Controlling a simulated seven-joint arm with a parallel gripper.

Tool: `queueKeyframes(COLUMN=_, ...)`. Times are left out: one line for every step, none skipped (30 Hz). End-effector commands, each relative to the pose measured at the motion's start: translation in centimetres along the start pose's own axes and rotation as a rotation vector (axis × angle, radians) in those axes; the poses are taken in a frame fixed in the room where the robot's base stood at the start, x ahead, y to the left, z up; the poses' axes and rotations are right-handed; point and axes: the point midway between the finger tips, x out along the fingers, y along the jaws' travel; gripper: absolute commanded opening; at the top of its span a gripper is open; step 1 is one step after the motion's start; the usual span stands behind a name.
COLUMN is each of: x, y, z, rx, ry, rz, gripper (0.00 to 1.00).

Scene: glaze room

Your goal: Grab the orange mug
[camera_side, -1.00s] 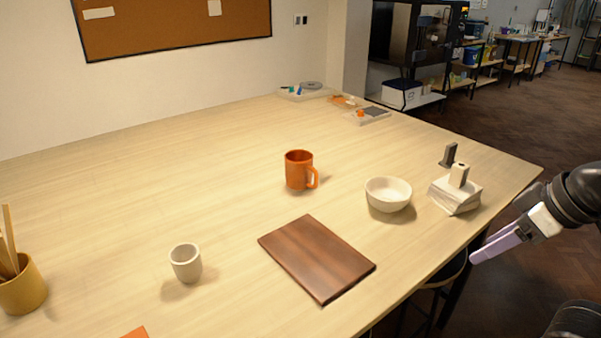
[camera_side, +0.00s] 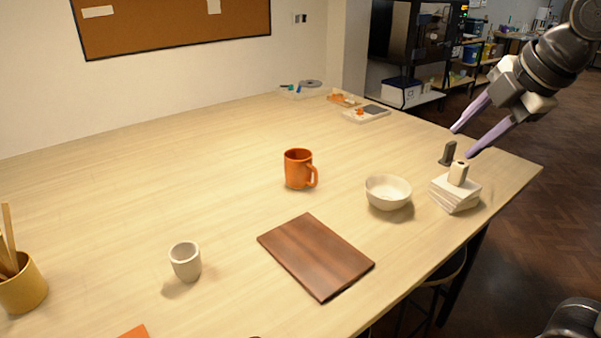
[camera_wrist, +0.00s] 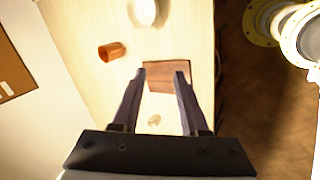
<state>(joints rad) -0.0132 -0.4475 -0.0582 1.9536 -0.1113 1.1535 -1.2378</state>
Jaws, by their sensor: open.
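The orange mug (camera_side: 298,169) stands upright on the wooden table, its handle on the right side. It also shows in the wrist view (camera_wrist: 110,51), left of the fingers and farther up the picture. My gripper (camera_side: 462,143) is open and empty, with two lilac fingers pointing down and left. It is in the air above the table's right end, well to the right of the mug and not touching it. In the wrist view the parted fingers (camera_wrist: 161,73) overlap the board in the picture.
A brown board (camera_side: 316,256), a pale cup (camera_side: 185,261) and a yellow pot (camera_side: 22,288) with sticks are nearer. Small trays (camera_side: 366,115) lie behind. The table's left-middle is clear.

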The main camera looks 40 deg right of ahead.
Motion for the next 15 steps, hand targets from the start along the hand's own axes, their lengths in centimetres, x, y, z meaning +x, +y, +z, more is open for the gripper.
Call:
queueKeyframes(x=-0.1, y=2.6, z=-0.6, rx=-0.11, ry=-0.012, rz=-0.003, gripper=0.44)
queueKeyframes(x=-0.2, y=4.0, z=-0.9, rx=-0.177, ry=-0.02, rz=-0.002, gripper=0.44)
queueKeyframes(x=-0.2, y=5.8, z=-1.3, rx=-0.262, ry=-0.028, rz=-0.004, gripper=0.44)
queueKeyframes(x=-0.1, y=7.1, z=-1.6, rx=-0.323, ry=-0.035, rz=-0.006, gripper=0.44)
queueKeyframes(x=0.1, y=8.3, z=-1.8, rx=-0.381, ry=-0.043, rz=-0.009, gripper=0.44)
queueKeyframes(x=0.4, y=9.9, z=-2.3, rx=-0.457, ry=-0.051, rz=-0.014, gripper=0.44)
queueKeyframes(x=0.7, y=11.1, z=-2.6, rx=-0.51, ry=-0.056, rz=-0.018, gripper=0.44)
queueKeyframes(x=1.0, y=12.2, z=-2.9, rx=-0.563, ry=-0.062, rz=-0.023, gripper=0.44)
queueKeyframes(x=1.6, y=13.7, z=-3.4, rx=-0.63, ry=-0.07, rz=-0.03, gripper=0.44)
queueKeyframes(x=2.1, y=14.8, z=-3.7, rx=-0.678, ry=-0.075, rz=-0.036, gripper=0.44)
queueKeyframes(x=2.6, y=15.8, z=-4.1, rx=-0.725, ry=-0.08, rz=-0.042, gripper=0.44)
queueKeyframes(x=3.4, y=17.1, z=-4.5, rx=-0.784, ry=-0.085, rz=-0.052, gripper=0.44)
queueKeyframes(x=4.1, y=18.0, z=-4.8, rx=-0.825, ry=-0.09, rz=-0.058, gripper=0.44)
queueKeyframes(x=4.8, y=18.9, z=-5.2, rx=-0.865, ry=-0.094, rz=-0.066, gripper=0.44)
queueKeyframes(x=5.8, y=20.0, z=-5.7, rx=-0.916, ry=-0.099, rz=-0.077, gripper=0.44)
